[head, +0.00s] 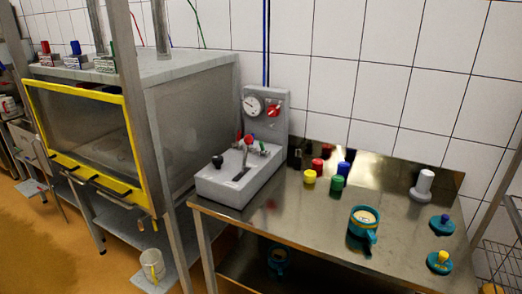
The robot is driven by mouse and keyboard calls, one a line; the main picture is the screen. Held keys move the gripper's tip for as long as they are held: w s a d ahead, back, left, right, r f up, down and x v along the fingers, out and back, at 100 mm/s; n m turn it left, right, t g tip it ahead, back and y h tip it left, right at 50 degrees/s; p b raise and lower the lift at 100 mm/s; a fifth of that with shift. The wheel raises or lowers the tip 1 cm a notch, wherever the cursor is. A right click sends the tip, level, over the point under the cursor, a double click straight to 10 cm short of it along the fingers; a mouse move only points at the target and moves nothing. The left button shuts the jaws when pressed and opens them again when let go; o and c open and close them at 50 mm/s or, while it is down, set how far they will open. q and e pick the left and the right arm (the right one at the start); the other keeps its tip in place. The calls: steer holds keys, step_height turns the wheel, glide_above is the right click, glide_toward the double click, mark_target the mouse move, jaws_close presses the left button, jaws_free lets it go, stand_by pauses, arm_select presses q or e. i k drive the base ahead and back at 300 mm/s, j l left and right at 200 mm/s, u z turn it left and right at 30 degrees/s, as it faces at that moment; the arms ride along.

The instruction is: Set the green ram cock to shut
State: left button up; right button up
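Green-topped fittings show in two places in the head view. A small block with a green knob (109,50) stands on the steel cabinet top at the left, beside similar blocks with a blue knob (76,47) and a red knob (45,47). A grey control box (222,186) on the steel bench carries a small green fitting (263,147) and a red one beside it. I cannot tell which green fitting is the ram cock, nor whether either is set open or shut. Neither of my grippers is in view.
A pressure gauge (253,105) and red knob (274,109) are on the box's upright panel. Coloured cylinders, a teal mould (363,224) and teal lids (442,224) stand on the bench (305,236). A yellow-framed cabinet (98,183) and a post (129,90) stand left.

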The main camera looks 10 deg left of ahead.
mark_target(262, 147)
steer(key=i+j, duration=0.65)
steer(key=j, duration=0.2)
steer(key=z, duration=0.05)
